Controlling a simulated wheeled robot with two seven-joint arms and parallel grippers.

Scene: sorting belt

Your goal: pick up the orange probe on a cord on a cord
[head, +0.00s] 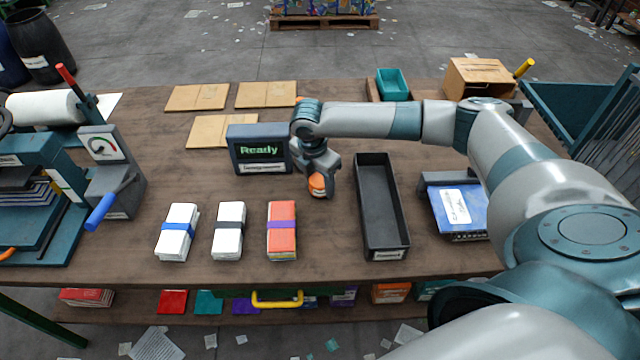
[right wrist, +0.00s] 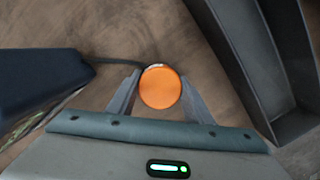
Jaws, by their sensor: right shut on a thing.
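The orange probe (head: 317,183) is between the fingers of my right gripper (head: 320,186), just right of the dark display box (head: 260,149) that reads "Ready". In the right wrist view the probe (right wrist: 160,88) shows as a round orange end, with the fingers of my right gripper (right wrist: 160,95) shut on it from both sides. A dark cord (right wrist: 108,62) runs from the probe left toward the display box (right wrist: 35,80). I cannot tell whether the probe touches the table. My left gripper is not in view.
A long black tray (head: 400,215) stands right of my right gripper. Banded card stacks (head: 177,232) lie along the front. Flat cardboard pieces (head: 198,97) lie behind the display box. A blue-covered item (head: 460,212) lies at right. The table between display and tray is mostly clear.

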